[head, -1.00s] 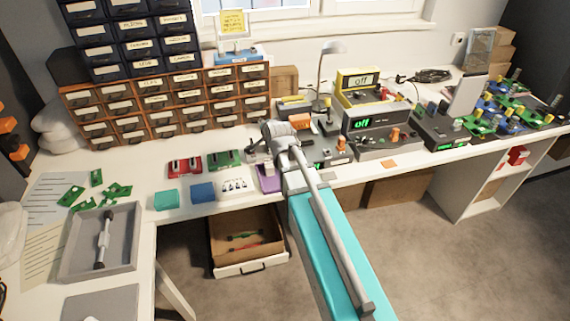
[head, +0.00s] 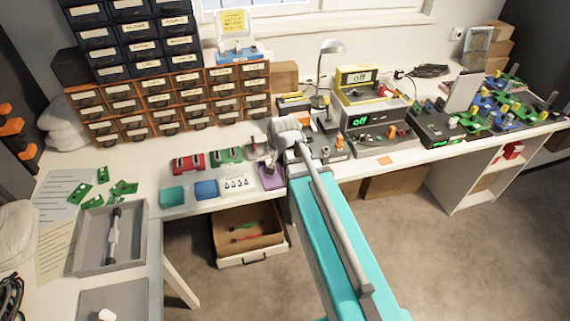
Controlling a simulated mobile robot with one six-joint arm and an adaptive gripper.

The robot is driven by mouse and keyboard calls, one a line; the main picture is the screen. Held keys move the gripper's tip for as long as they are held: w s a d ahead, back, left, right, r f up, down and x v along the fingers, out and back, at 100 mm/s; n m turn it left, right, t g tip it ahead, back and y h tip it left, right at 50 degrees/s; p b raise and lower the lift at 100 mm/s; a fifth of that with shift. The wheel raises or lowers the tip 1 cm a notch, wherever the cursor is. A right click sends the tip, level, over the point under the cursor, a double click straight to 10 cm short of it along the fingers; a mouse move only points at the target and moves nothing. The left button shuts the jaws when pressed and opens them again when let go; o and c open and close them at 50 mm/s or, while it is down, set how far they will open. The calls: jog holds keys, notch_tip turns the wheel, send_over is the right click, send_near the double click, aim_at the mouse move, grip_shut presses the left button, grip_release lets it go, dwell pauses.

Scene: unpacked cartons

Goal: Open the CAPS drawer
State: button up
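The small-drawer cabinets stand at the back left of the bench. The upper cabinet (head: 133,47) has dark blue drawers and the lower one (head: 166,98) has orange-brown drawers, all with pale labels. The labels are too small to read surely, so I cannot tell which drawer is CAPS. All these drawers look shut. My arm reaches over the bench from the front, and my gripper (head: 270,146) is at its far end, in front of the lower cabinet's right end and apart from it. The wrist partly hides it, and its fingers do not show clearly.
Red (head: 190,164) and green (head: 226,156) blocks stand before the cabinets. A lamp (head: 325,75) and devices (head: 372,135) stand right of my wrist. A grey tray (head: 80,265) lies left.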

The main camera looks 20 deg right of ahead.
jog(key=s+r+n+g+p, duration=0.2)
jog(key=s+n+g+p, duration=0.1)
jog(key=s, duration=0.7)
jog(key=shift+d+n+g+p, duration=0.15)
jog(key=shift+n+g+p, duration=0.3)
jog(key=shift+g, duration=0.35)
jog(key=shift+s, duration=0.1)
jog(key=s, duration=0.1)
jog(key=s+r+n+g+p, duration=0.1)
jog(key=shift+s, duration=0.35)
